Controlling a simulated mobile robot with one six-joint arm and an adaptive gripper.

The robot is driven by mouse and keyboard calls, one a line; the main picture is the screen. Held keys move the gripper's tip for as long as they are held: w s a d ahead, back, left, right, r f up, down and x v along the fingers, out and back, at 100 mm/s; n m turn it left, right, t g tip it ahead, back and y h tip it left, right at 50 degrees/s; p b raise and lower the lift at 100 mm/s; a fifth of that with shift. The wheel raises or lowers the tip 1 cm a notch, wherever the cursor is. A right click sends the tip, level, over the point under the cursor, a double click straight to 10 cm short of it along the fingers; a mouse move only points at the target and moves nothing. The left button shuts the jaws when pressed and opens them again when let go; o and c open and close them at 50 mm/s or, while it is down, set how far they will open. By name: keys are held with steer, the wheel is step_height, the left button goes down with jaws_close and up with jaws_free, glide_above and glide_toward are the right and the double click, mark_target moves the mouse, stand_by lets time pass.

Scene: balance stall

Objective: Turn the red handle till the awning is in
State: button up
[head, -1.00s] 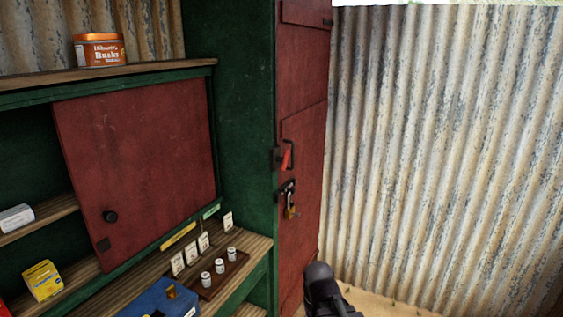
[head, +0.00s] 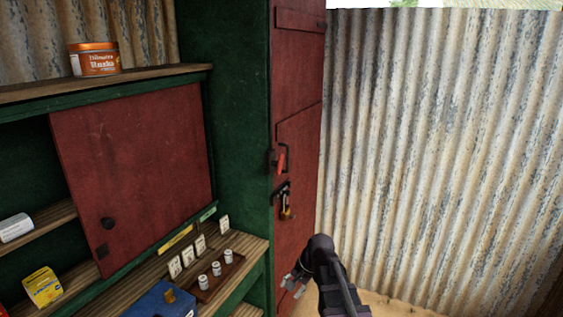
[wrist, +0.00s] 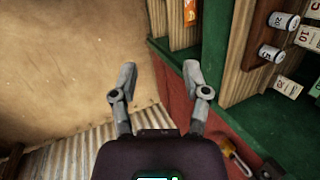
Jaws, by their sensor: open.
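A small red handle (head: 281,160) sits on a dark bracket on the tall red door panel, right of the green post. My gripper (head: 294,286) is low in front of that panel, below and slightly right of the handle, and apart from it. In the wrist view my gripper (wrist: 162,82) is open, with nothing between its fingers. I cannot make out the red handle in the wrist view. No awning can be clearly identified in either view.
A brass padlock (head: 287,213) hangs on a hasp below the handle. Left are a red cupboard door (head: 140,165), an orange tin (head: 94,60), a blue box (head: 160,302) and small weights (head: 216,268) on a shelf. A corrugated wall (head: 440,150) stands at right.

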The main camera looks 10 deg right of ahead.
steer(key=w+r+m+t+y+p, duration=0.25)
steer(key=w+r+m, duration=0.35)
steer(key=w, duration=0.3)
steer(key=m+t+y+p, duration=0.5)
steer(key=m+t+y, duration=0.2)
steer(key=m, duration=1)
glide_toward(282, 165)
steer(key=v, duration=0.3)
steer(key=shift+w+d+f, duration=0.15)
steer(key=shift+w, duration=0.15)
steer(key=x, duration=1.3)
steer(key=shift+a, duration=0.45)
steer(key=shift+c, duration=0.2)
jaws_close()
